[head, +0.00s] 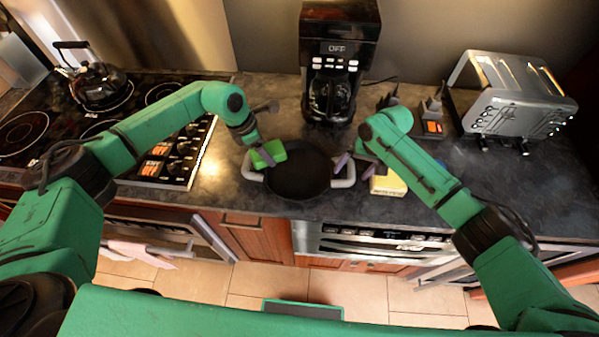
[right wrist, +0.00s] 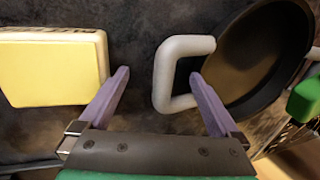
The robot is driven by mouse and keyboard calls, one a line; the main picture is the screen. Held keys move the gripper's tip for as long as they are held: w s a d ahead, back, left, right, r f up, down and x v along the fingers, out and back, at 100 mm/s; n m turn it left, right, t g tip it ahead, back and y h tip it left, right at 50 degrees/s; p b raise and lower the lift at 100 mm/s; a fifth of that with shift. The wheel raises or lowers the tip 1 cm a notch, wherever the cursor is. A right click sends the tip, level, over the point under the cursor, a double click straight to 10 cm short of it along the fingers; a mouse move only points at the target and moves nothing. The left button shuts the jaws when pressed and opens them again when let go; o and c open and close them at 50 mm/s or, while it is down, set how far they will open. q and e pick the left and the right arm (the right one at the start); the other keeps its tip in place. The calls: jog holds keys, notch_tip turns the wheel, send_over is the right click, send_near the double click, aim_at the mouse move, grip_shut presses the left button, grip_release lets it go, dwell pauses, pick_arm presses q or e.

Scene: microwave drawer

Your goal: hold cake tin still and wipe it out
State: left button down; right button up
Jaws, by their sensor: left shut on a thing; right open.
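The cake tin (head: 298,172) is a round dark pan with a pale grey loop handle on each side, standing on the dark counter. It also shows in the right wrist view (right wrist: 255,60). My left gripper (head: 264,153) is shut on a green sponge-like block (head: 274,151), at the tin's upper left rim; contact with the tin cannot be told. The block's edge shows in the right wrist view (right wrist: 306,100). My right gripper (right wrist: 160,85) is open, with its fingertips either side of the outer bar of the tin's right handle (right wrist: 170,75). Nothing is gripped there.
A yellow block (head: 388,183) lies just right of my right gripper. A coffee maker (head: 338,60) stands behind the tin, a toaster (head: 515,100) at the right. The stove with a kettle (head: 97,85) is at the left. The counter's front edge is close to the tin.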

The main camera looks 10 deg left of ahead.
jog(key=shift+r, duration=0.1)
dwell(0.3)
pick_arm(q)
jog(key=shift+r, duration=0.25)
pick_arm(e)
jog(key=shift+v, duration=3.45)
jog(key=v, duration=1.2)
pick_arm(q)
jog(key=shift+s, duration=0.1)
pick_arm(e)
jog(key=shift+s, duration=0.1)
